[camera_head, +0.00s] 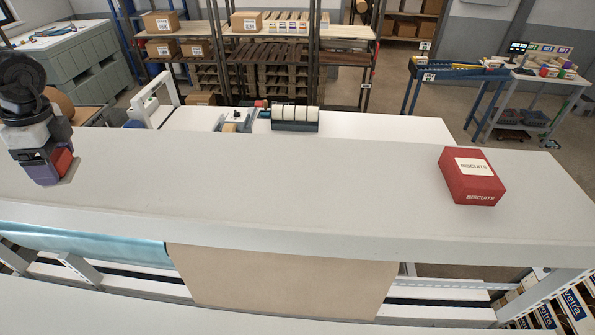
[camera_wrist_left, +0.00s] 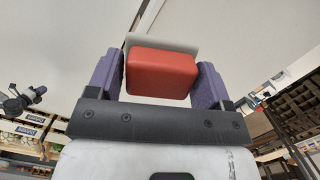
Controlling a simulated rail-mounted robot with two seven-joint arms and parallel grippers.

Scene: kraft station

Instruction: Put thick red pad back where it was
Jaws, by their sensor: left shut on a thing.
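The thick red pad (camera_wrist_left: 160,73) is a rounded red block between the two purple fingers of my left gripper (camera_wrist_left: 158,88) in the left wrist view. The fingers are shut on its two sides. A pale flat piece shows behind the pad; I cannot tell whether it belongs to it. In the head view my left gripper (camera_head: 46,173) points down over the left end of the white counter, and a small part of the red pad (camera_head: 63,161) shows beside it. I cannot tell how far the pad is above the counter.
A red biscuits box (camera_head: 472,178) lies on the right part of the white counter (camera_head: 270,190). The counter between my left gripper and the box is clear. Behind it, a dark holder with white rolls (camera_head: 295,117) stands on a lower white table (camera_head: 375,127). A brown sheet (camera_head: 280,280) lies in front, below.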

